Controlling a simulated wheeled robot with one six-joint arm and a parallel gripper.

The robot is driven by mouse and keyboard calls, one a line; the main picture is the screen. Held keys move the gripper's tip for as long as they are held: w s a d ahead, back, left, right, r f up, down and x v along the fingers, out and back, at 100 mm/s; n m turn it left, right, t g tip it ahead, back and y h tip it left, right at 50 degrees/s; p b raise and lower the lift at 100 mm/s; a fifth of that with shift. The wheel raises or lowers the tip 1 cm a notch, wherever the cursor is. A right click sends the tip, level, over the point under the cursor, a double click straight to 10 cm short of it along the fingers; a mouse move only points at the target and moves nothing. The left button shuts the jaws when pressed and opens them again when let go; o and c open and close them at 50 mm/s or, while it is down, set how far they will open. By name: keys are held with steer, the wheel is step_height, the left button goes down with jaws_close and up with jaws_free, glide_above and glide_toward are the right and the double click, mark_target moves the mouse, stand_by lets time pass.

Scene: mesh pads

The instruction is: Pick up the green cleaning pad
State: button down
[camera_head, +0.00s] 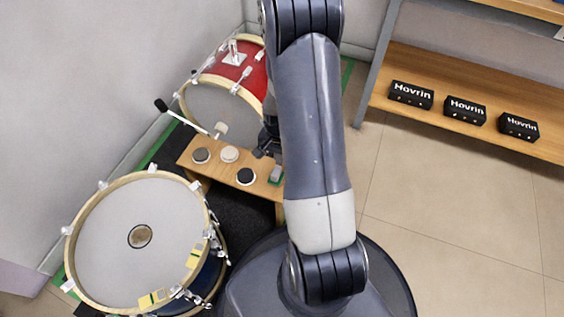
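A small wooden bench (212,170) stands between the two drums. At its right end lies a small grey block with a green edge (276,174), close beside my arm; it may be the green cleaning pad, but it is too small to be sure. My gripper (266,154) is just above and behind this block, partly hidden by my arm. Its dark fingers look apart from the block. I cannot tell how far they are open.
Round pads, two dark (246,176) (201,155) and one pale (229,154), lie on the bench. A red drum (228,88) stands behind and a large white-headed drum (130,235) at front left. A wooden shelf (460,75) with black boxes (465,110) is at right. The right floor is clear.

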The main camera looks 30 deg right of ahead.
steer(key=shift+s+r, duration=0.2)
steer(key=shift+r, duration=0.3)
steer(key=shift+s+r, duration=0.15)
steer(key=shift+r, duration=0.3)
steer(key=shift+c, duration=2.2)
jaws_free()
steer(key=shift+r, duration=0.1)
